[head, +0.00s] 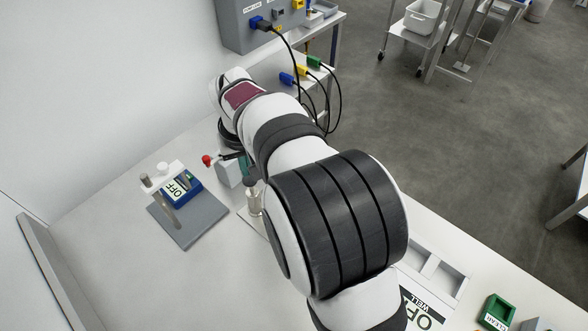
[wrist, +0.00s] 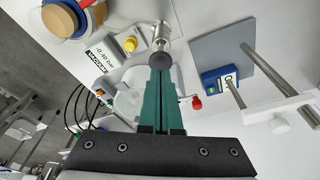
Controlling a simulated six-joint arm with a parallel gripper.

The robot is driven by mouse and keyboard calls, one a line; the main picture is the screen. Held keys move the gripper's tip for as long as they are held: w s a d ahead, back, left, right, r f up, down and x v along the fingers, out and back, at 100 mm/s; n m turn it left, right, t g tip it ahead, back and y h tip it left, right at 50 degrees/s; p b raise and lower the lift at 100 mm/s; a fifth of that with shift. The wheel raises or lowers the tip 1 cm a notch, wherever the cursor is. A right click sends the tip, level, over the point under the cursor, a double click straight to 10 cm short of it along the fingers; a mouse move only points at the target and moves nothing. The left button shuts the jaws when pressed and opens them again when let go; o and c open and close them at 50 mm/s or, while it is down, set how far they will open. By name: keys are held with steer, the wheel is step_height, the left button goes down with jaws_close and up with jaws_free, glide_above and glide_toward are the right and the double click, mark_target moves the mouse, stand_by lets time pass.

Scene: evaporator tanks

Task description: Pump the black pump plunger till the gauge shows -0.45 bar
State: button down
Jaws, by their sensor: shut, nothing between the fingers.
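The black pump plunger knob (wrist: 159,61) sits at the end of a metal pump cylinder (wrist: 162,37) in the wrist view. My gripper (wrist: 160,73) is shut, its green fingers pressed together with nothing between them. The fingertips are right at the knob and seem to touch it. The gauge display (wrist: 102,54), labelled VACUUM, reads -0.40 bar. In the head view the metal cylinder (head: 254,199) shows partly beside my arm, which hides the knob, the gauge and most of my gripper.
A red knob (head: 207,161) is close to my gripper's side. A yellow button (wrist: 130,44) is near the gauge. Black cables (head: 335,100) hang at the back.

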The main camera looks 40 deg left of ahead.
mark_target(249, 178)
steer(key=shift+d+x, duration=0.15)
steer(key=shift+x, duration=0.65)
steer(key=shift+d+x, duration=0.1)
steer(key=shift+x, duration=0.65)
steer(key=shift+s, duration=0.15)
steer(key=shift+a+v, duration=0.15)
steer(key=shift+v, duration=0.6)
steer(key=shift+a+v, duration=0.1)
steer(key=shift+v, duration=0.65)
steer(key=v, duration=0.3)
steer(key=a+v, duration=0.1)
steer(key=v, duration=0.1)
steer(key=shift+w+d+r, duration=0.1)
steer(key=shift+w, duration=0.3)
